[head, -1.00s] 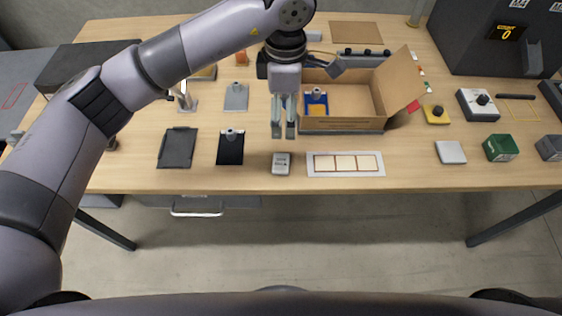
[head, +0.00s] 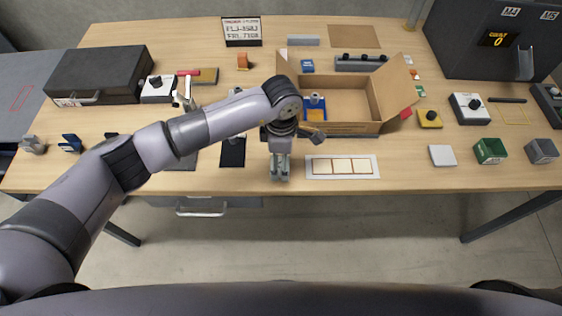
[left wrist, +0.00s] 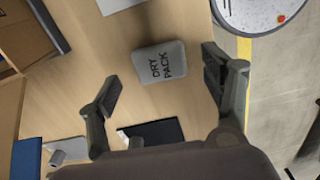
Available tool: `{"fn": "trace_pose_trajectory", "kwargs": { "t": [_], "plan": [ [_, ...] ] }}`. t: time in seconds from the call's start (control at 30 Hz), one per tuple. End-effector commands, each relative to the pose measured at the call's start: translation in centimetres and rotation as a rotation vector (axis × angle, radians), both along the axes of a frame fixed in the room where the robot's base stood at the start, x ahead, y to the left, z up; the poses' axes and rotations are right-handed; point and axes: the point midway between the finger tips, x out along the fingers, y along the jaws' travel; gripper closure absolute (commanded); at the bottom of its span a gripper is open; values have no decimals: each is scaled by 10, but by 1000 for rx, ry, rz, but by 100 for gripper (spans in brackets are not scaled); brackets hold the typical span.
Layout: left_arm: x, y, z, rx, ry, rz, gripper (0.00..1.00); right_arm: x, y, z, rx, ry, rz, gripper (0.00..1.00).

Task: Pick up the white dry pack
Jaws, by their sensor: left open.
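The white dry pack (left wrist: 160,62) lies flat on the wooden table near its front edge, with "DRY PACK" printed in black. It shows clearly in the left wrist view; in the head view my gripper mostly hides it. My left gripper (head: 280,176) points down over the pack. In the left wrist view its two fingers are spread wide, one to each side of the pack, and the left gripper (left wrist: 163,84) holds nothing. I cannot tell the exact height of the fingertips above the table. My right gripper is not in view.
An open cardboard box (head: 352,129) stands just behind my gripper. A white card with framed squares (head: 342,175) lies to the right, and a black clipboard (head: 232,153) to the left. The table's front edge (left wrist: 236,75) is close to the pack.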

Motion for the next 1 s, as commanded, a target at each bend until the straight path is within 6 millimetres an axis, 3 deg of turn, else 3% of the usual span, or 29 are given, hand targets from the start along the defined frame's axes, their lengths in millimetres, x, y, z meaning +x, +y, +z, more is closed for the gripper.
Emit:
{"fn": "trace_pose_trajectory", "kwargs": {
  "t": [0.2,0.43,1.0],
  "plan": [
    [0,0,-21,0,0,0,27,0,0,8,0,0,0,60],
    [0,0,-22,-1,-1,0,27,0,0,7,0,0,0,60],
    [0,0,-22,-1,-1,0,65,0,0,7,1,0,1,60]
  ]
}}
